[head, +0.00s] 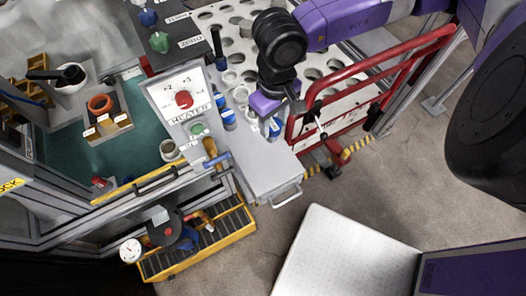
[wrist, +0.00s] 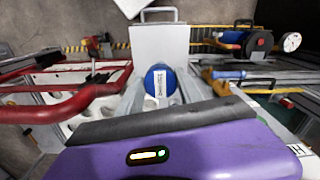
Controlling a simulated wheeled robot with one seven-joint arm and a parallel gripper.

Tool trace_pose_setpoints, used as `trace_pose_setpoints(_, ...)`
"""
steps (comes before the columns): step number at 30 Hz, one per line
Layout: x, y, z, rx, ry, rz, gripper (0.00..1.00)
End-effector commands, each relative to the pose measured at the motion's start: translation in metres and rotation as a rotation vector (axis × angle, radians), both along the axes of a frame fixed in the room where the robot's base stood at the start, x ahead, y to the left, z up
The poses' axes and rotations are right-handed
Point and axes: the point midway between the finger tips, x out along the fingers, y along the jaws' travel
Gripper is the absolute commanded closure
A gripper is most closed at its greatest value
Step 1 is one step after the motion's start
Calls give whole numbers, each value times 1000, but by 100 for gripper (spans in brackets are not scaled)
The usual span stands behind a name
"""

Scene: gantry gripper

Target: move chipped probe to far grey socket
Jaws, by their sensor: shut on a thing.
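My gripper (head: 268,116) is over the near right part of the pale perforated plate (head: 207,17). In the wrist view its two fingers are shut on a blue-capped probe (wrist: 154,72) with a white label. This probe also shows in the head view (head: 274,128), just below the fingers. The label is too small to read, and I cannot make out a chip. Its lower end is hidden, so I cannot tell whether it is clear of the plate. Grey ring-shaped sockets (head: 229,77) stand on the plate left of my gripper; I cannot tell which is the far one.
Other blue probes (head: 228,119) stand along the plate's left edge, beside the heater panel (head: 181,98). A red tubular gate (head: 375,66) stands close on the right. A grey shelf with a handle (head: 268,176) lies in front.

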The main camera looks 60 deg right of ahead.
Motion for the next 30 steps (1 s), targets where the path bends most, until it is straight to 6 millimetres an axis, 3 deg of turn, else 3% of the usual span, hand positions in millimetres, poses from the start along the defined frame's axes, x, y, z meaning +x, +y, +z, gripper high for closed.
trace_pose_setpoints(15, -1, 2, -119, 5, 1, -6, 93)
trace_pose_setpoints(30, 0, 1, -172, 3, 2, -5, 93)
